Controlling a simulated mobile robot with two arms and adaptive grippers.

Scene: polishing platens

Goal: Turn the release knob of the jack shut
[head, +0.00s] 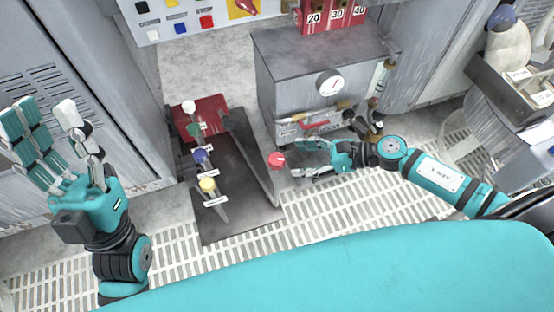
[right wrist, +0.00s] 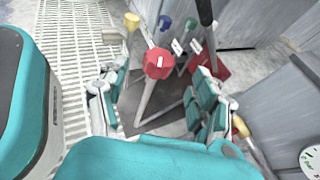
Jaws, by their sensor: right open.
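A red faceted knob (head: 276,159) with a small white mark stands on a pale post beside the dark platform. In the right wrist view the red knob (right wrist: 158,63) shows between and beyond the spread fingers. I cannot tell for certain that it is the jack's release knob, nor how far it is turned. My right gripper (head: 298,160) is open and empty just right of the red knob, apparently not touching it; it also shows in the right wrist view (right wrist: 160,103). My left gripper (head: 52,128) is open and empty, raised at the far left.
Levers with yellow (head: 207,185), blue (head: 201,156), green (head: 194,130) and white knobs (head: 189,106) stand on the dark platform (head: 240,218). A grey cabinet (head: 285,75) with a dial gauge (head: 330,83) stands behind my right gripper. The grated floor (head: 330,220) in front is clear.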

